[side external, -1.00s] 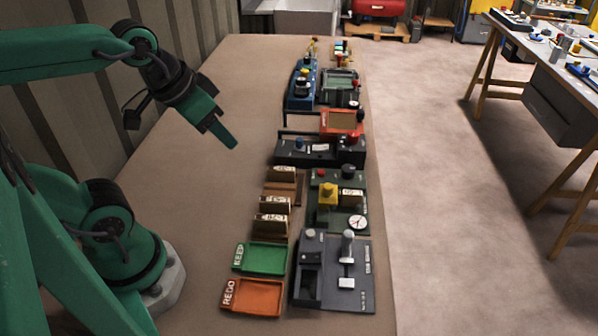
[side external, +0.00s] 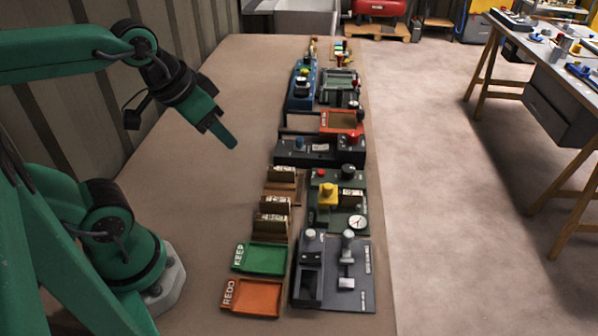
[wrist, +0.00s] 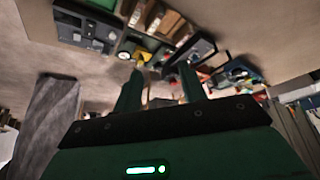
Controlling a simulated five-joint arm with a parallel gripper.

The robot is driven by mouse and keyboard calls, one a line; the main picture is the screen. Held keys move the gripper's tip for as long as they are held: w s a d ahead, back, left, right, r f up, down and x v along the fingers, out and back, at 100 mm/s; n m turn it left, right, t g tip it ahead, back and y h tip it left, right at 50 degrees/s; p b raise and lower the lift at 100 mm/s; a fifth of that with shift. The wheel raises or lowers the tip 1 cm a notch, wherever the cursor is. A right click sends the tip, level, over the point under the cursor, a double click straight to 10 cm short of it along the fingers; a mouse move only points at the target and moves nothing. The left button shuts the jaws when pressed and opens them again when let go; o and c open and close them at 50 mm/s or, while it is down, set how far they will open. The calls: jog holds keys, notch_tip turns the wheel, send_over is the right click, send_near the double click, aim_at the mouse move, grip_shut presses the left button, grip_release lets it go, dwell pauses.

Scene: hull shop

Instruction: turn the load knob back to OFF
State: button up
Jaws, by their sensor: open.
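A green panel unit (side external: 316,221) stands in the middle of the bench row, with a round white dial (side external: 357,222), a yellow block (side external: 327,193), a red button (side external: 320,173) and a black knob (side external: 348,171). The labels are too small to tell whether this black knob is the load knob or where it points. My gripper (side external: 233,144) is open and empty, in the air to the left of the row and well apart from the unit. In the wrist view my two fingers (wrist: 158,82) stand apart, with the unit's dial (wrist: 124,55) and yellow block (wrist: 141,57) beyond them.
Wooden card holders (side external: 273,228) stand left of the green unit. A green KEEP tray (side external: 262,258), an orange REDO tray (side external: 252,297) and a grey lever unit (side external: 360,298) lie in front. The bench's left side is bare.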

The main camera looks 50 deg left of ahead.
jog(key=shift+w+r, duration=0.1)
jog(key=m+g, duration=0.6)
jog(key=m, duration=0.4)
send_over(348, 168)
notch_tip(348, 168, down, 14)
jog(key=shift+r, duration=0.2)
jog(key=shift+w+f, duration=0.1)
jog(key=shift+f, duration=0.15)
jog(key=shift+f, duration=0.15)
jog(key=shift+f, duration=3.75)
